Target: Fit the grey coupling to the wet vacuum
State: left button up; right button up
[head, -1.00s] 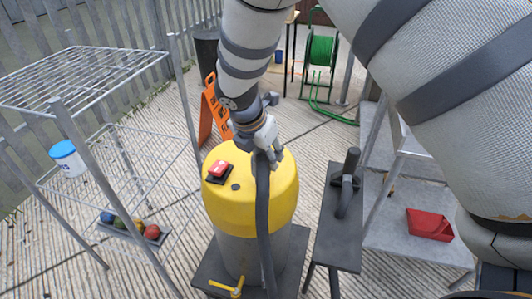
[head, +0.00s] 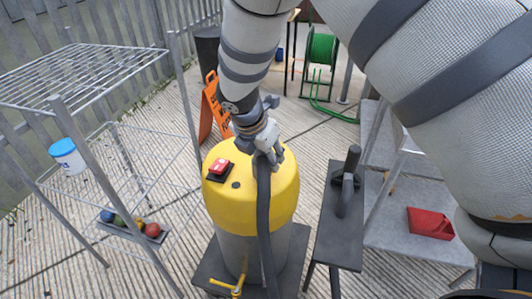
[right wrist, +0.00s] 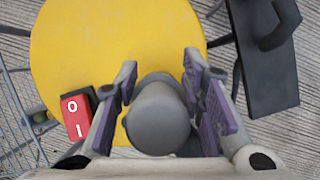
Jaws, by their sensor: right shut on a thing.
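The wet vacuum (head: 225,190) is a drum with a yellow top and grey body, standing on a dark base. A red switch (head: 219,167) marked O and I is on its top, and also shows in the right wrist view (right wrist: 75,115). My right gripper (head: 268,154) is over the top's near right part. It is shut on the grey coupling (right wrist: 158,120), a round grey piece between its purple-padded fingers. A dark grey hose (head: 264,220) hangs from there down the drum's front. The inlet is not visible, and I cannot tell whether the coupling touches the vacuum. My left gripper is out of view.
A dark narrow stand (head: 340,235) with a black handled object (head: 347,185) is close on the right. A wire rack (head: 80,80) with a white tub (head: 68,157) is on the left. A yellow tap (head: 228,287) is low in front.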

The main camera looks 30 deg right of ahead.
jog(key=shift+f, duration=1.3)
dwell(0.5)
jog(key=o, duration=1.2)
jog(key=shift+c, duration=0.2)
